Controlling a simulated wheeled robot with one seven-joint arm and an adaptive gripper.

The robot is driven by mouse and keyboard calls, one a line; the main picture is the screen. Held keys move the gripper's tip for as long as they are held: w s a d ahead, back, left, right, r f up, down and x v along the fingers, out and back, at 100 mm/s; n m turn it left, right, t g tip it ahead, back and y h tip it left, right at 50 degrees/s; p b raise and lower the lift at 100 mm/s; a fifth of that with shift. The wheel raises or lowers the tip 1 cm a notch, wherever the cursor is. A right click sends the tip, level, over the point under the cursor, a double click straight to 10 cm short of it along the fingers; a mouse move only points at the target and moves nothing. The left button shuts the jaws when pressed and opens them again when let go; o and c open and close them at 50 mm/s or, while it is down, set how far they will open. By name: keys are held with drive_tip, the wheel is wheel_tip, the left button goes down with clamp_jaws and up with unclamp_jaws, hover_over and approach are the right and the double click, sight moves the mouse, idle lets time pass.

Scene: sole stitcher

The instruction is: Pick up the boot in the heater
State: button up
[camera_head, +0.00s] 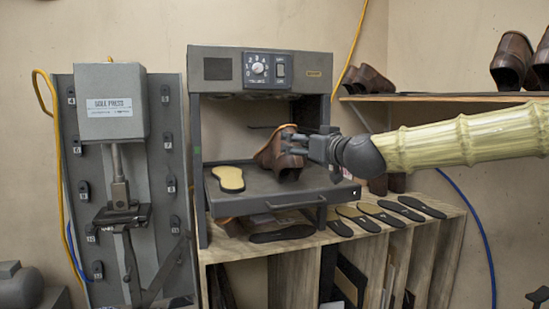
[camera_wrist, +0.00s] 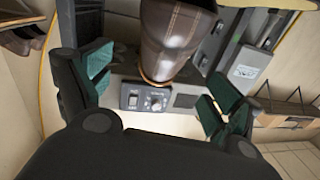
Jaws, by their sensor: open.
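The brown leather boot (camera_head: 277,153) stands on the pulled-out tray of the grey heater (camera_head: 320,68), beside a tan sole (camera_head: 229,178). My gripper (camera_head: 292,142) reaches in from the right at the boot's upper part and hides some of it. In the wrist view the boot (camera_wrist: 172,40) shows at the top middle, between the spread fingers of my gripper (camera_wrist: 155,88). The fingers are open, with gaps visible on both sides of the boot. The heater's control panel (camera_wrist: 146,98) lies beyond it in the wrist view.
The sole press (camera_head: 112,105) stands left of the heater. Several dark soles (camera_head: 378,213) lie on the wooden rack (camera_head: 440,228) below. More brown boots (camera_head: 512,60) sit on a shelf (camera_head: 440,97) at the right, above and behind my arm. The heater's frame and tray handle (camera_head: 296,202) are close to the boot.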

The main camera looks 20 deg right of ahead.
drive_tip(key=w, duration=0.1)
drive_tip(key=w+b, duration=0.1)
drive_tip(key=w, duration=0.1)
drive_tip(key=shift+a+r+b, duration=0.1)
drive_tip(key=shift+a+b, duration=0.15)
drive_tip(key=shift+b, duration=0.05)
drive_tip(key=shift+w+r, duration=0.15)
drive_tip(key=shift+w, duration=0.05)
drive_tip(key=shift+w+a, duration=0.25)
drive_tip(key=shift+w, duration=0.1)
drive_tip(key=shift+w+r+p, duration=0.15)
drive_tip(key=shift+w+p, duration=0.75)
drive_tip(key=shift+w+a+p, duration=0.15)
drive_tip(key=shift+w+p, duration=0.35)
drive_tip(key=shift+w, duration=0.4)
drive_tip(key=shift+w+a+p, duration=0.15)
drive_tip(key=shift+w+p, duration=0.35)
drive_tip(key=shift+w, duration=0.35)
drive_tip(key=shift+f, duration=0.2)
